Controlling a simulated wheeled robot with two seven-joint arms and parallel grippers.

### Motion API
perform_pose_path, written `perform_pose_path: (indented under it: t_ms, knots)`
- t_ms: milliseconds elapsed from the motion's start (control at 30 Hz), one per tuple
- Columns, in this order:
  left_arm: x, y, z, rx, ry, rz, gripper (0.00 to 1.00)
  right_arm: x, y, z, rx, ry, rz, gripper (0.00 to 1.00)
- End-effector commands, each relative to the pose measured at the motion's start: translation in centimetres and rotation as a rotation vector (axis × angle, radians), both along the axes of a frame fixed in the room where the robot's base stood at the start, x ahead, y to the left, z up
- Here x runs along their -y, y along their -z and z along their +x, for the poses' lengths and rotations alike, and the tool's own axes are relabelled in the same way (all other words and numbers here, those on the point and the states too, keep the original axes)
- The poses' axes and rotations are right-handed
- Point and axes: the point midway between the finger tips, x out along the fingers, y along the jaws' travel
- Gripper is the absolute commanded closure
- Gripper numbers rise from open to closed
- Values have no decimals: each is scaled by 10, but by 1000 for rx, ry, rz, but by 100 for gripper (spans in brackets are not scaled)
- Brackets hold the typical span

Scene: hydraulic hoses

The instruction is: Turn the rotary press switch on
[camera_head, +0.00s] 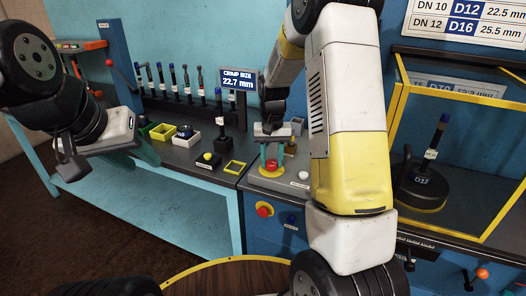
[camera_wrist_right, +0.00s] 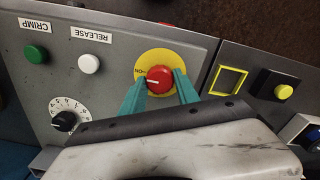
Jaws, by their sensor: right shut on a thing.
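The rotary press switch is a red round knob (camera_wrist_right: 159,79) on a yellow disc (camera_wrist_right: 171,61) in the right wrist view. A short white mark on the knob lies on its left side, towards small lettering on the disc. The knob also shows in the head view (camera_head: 271,166), partly hidden. My right gripper (camera_wrist_right: 160,88) has its teal fingers on either side of the knob and is shut on it. It points down at the panel in the head view (camera_head: 273,156). My left gripper (camera_head: 147,152) is away at the left, its fingers only partly visible.
Beside the knob are a white RELEASE button (camera_wrist_right: 89,64), a green CRIMP button (camera_wrist_right: 36,54) and a black dial (camera_wrist_right: 64,121). A red button (camera_head: 265,209) is on the front face. A yellow-framed cage (camera_head: 396,100) stands right.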

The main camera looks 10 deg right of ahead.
Motion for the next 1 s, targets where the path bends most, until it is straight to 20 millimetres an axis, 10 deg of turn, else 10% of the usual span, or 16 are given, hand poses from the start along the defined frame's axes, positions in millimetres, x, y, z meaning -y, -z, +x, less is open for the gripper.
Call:
perform_pose_path:
  t_ms: [267,300,400,767,1000]
  knots:
    - [0,0,0,0,0,0,64,0,-1,1,3,3,1,100]
    - [0,0,0,0,0,0,64,0,-1,1,3,3,1,55]
    - [0,0,0,0,0,0,64,0,-1,1,3,2,1,41]
    - [0,0,0,0,0,0,64,0,-6,1,2,1,1,41]
    - [0,0,0,0,0,0,64,0,-44,2,6,2,1,41]
